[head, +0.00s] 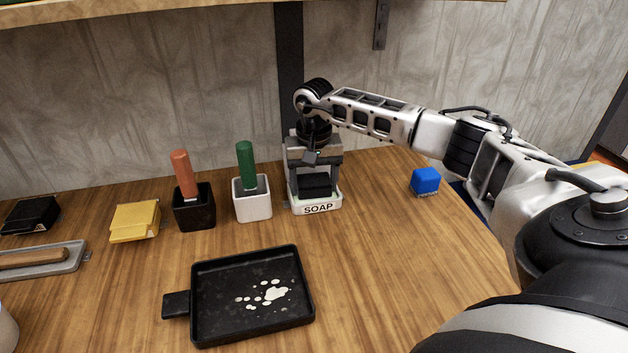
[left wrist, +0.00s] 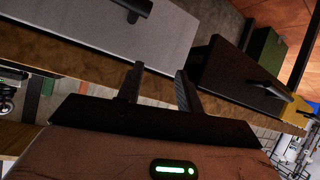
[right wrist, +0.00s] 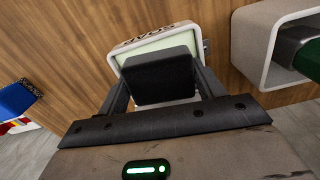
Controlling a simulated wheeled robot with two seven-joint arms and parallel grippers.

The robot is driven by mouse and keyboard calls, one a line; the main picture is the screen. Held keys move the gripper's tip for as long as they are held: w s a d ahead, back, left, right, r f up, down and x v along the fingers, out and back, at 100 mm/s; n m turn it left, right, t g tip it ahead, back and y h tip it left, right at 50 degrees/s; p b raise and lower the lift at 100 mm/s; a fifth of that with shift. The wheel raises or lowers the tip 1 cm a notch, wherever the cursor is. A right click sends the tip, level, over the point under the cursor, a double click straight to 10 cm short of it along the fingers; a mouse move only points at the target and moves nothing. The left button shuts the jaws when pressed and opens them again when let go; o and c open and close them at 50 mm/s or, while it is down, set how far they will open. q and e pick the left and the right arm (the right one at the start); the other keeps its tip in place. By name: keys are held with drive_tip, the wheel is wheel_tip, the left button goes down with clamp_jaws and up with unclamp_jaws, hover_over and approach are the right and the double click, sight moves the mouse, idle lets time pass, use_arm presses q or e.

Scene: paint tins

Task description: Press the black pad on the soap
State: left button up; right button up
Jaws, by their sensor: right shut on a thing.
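The black pad (head: 315,184) is a dark block over the white holder labelled SOAP (head: 318,207). In the right wrist view the pad (right wrist: 158,78) fills the space between my right fingers, and the holder's pale inside (right wrist: 150,46) shows beyond it. My right gripper (head: 314,170) points down over the holder and is shut on the black pad. I cannot tell whether the pad touches the soap surface. My left gripper (left wrist: 157,82) is out of the head view; its fingers are apart with nothing between them.
A white cup with a green-handled tool (head: 252,204) stands close left of the holder. A black cup with an orange-handled tool (head: 195,212) is further left, then a yellow block (head: 135,221). A black tray (head: 250,330) with pale spots lies in front. A blue block (head: 426,181) sits right.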

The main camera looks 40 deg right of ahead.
sight(314, 180)
idle(0.4)
drive_tip(key=shift+r+p, duration=2.65)
drive_tip(key=shift+r, duration=0.85)
use_arm(q)
wheel_tip(314, 180, up, 5)
drive_tip(key=f, duration=0.3)
drive_tip(key=shift+s+a+g+y, duration=0.1)
drive_tip(key=shift+a+g+y, duration=0.2)
drive_tip(key=shift+g, duration=0.1)
use_arm(e)
drive_tip(key=s+a+r+n, duration=0.2)
drive_tip(key=s+a+n, duration=0.1)
drive_tip(key=a, duration=0.8)
drive_tip(key=s+a+r+n, duration=0.1)
drive_tip(key=s+a+n, duration=0.2)
drive_tip(key=s+a, duration=0.3)
drive_tip(key=a, duration=0.5)
drive_tip(key=shift+s+a+r+n, duration=0.15)
drive_tip(key=shift+s+r+n, duration=0.15)
drive_tip(key=shift+r+n, duration=0.1)
use_arm(q)
drive_tip(key=shift+r, duration=0.1)
